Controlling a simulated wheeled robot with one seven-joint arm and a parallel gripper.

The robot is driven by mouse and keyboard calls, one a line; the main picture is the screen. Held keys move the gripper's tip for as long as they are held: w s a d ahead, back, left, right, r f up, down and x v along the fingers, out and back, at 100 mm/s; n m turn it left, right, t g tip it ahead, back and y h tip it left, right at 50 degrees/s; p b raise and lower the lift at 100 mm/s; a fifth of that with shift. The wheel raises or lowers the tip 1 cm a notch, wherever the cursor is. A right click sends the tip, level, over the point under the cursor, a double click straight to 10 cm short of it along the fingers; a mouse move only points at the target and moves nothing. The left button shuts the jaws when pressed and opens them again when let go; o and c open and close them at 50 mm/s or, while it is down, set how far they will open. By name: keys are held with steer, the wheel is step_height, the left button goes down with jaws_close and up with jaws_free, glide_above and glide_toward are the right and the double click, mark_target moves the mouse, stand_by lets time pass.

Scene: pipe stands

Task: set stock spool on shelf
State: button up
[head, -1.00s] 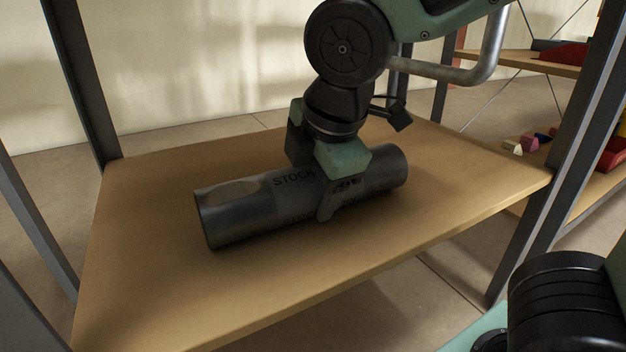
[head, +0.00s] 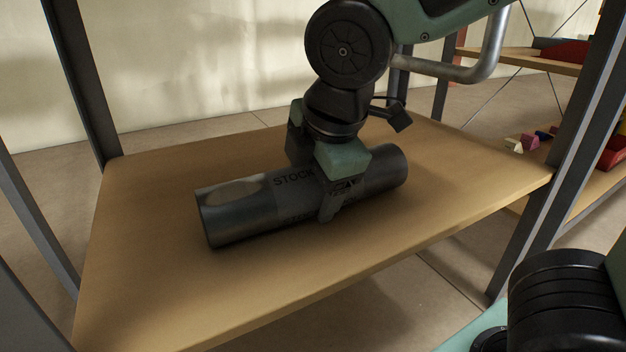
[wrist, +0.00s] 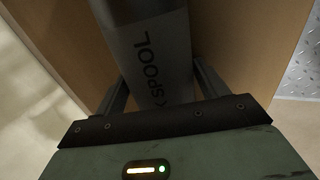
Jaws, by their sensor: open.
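The stock spool (head: 240,212) is a dark grey metal cylinder with black "STOCK" lettering. It lies on its side on the wooden shelf (head: 150,290), running from lower left to upper right. My gripper (head: 328,205) is above it, pointing down, with its fingers on either side of the spool's middle. The jaws are open around the spool. In the wrist view the spool (wrist: 150,50) passes between the two fingers (wrist: 160,92), and the "SPOOL" lettering shows. The far finger is mostly hidden behind the spool in the head view.
Dark metal posts (head: 80,80) stand at the shelf's corners. Another shelf unit at right holds red items (head: 565,52) and small coloured blocks (head: 528,142). The shelf surface around the spool is clear.

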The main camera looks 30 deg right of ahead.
steer(key=o, duration=0.6)
steer(key=shift+c, duration=0.2)
steer(key=shift+f, duration=0.1)
steer(key=shift+s, duration=0.1)
steer(key=shift+p+v, duration=3.55)
steer(key=shift+p, duration=0.25)
